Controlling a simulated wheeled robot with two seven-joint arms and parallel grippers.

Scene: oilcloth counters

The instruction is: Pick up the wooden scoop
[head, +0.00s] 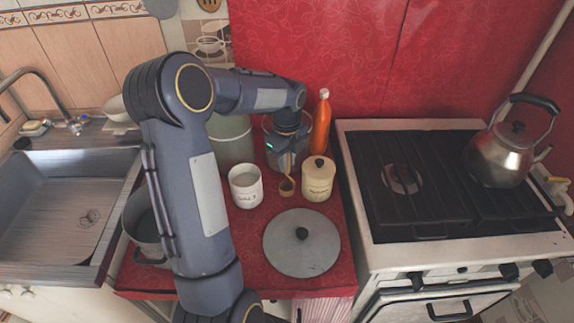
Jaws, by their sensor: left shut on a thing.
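The wooden scoop (287,187) is small and light brown, with its round bowl low and its handle rising toward my left gripper. My left gripper (286,170) reaches in over the red counter and is shut on the scoop's handle, pointing down. The scoop hangs between a white lettered mug (245,187) on the left and a cream lidded jar (318,179) on the right. I cannot tell whether the bowl touches the counter. My right gripper is not in view.
An orange bottle (322,124) stands behind the jar. A grey round lid (302,243) lies in front. A green canister (231,139) and a metal pot (147,228) are partly behind my left arm. The stove (453,183) with a kettle (502,153) is right, the sink (69,208) left.

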